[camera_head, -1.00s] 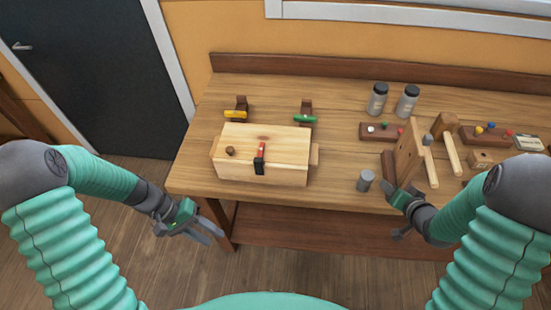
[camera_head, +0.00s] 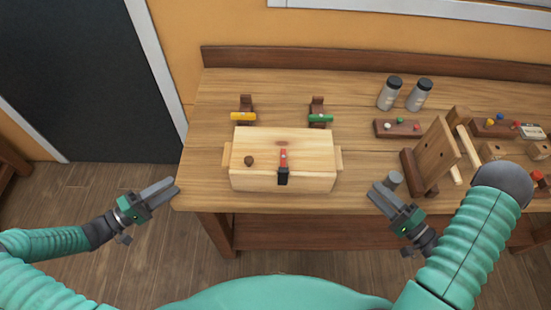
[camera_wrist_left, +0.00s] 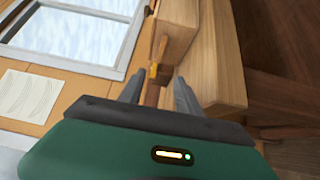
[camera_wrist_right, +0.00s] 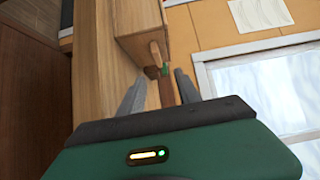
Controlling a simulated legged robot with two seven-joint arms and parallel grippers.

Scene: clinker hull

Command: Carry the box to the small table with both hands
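The box (camera_head: 250,181) is pale wood with a red-and-black latch and a wooden handle on each end. It sits upright on the workbench near its front edge. My left gripper (camera_head: 175,186) is open and empty, left of the box beyond the bench's front corner. My right gripper (camera_head: 374,190) is open and empty, right of the box near the bench front. Neither touches the box. The box's ends show beyond the open fingers in the left wrist view (camera_wrist_left: 178,28) and right wrist view (camera_wrist_right: 136,22). I cannot identify the small table.
The workbench (camera_head: 210,105) holds yellow (camera_head: 243,117) and green (camera_head: 320,118) clamps behind the box. A brown wooden piece (camera_head: 12,165) shows at the left edge.

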